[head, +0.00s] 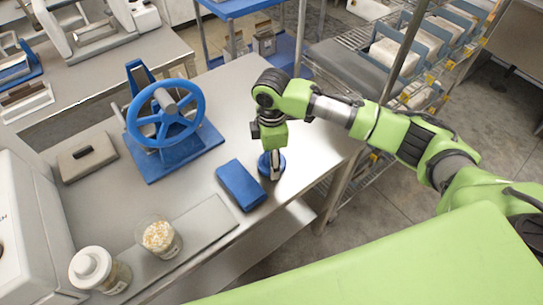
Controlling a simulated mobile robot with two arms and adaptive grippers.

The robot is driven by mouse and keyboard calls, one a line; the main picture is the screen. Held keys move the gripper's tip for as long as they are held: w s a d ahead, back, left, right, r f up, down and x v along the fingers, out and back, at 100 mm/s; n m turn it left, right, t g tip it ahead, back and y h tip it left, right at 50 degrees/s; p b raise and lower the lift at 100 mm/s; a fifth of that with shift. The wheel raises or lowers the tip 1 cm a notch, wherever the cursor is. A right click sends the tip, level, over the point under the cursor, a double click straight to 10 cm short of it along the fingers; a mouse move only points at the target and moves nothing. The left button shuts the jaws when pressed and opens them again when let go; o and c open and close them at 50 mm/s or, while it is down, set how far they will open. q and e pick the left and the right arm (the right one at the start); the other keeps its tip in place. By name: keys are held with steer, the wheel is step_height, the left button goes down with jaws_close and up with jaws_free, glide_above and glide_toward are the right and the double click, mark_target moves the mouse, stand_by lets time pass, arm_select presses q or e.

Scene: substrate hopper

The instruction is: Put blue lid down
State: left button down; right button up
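The round blue lid (264,168) is near the right edge of the grey metal table, just right of a blue rectangular block. My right gripper (274,172) points down over the lid, and its fingers overlap the lid in the picture. The wrist hides part of the fingers, so I cannot tell whether they are closed on the lid. I also cannot tell whether the lid touches the table or is slightly above it. My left gripper is not in view.
The blue block (241,185) lies close left of the lid. A blue handwheel device (166,117), a jar of pale grains (161,238), a white-lidded jar (94,270) and a grey flat box (87,157) stand farther left. The tabletop behind the block is clear.

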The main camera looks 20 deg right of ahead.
steer(key=shift+f, duration=0.15)
steer(key=o, duration=0.8)
steer(key=shift+f, duration=0.1)
steer(key=shift+r, duration=0.35)
step_height(320, 180, up, 12)
steer(key=shift+a+f+b, duration=0.1)
steer(key=shift+f+b, duration=0.1)
steer(key=shift+b, duration=1)
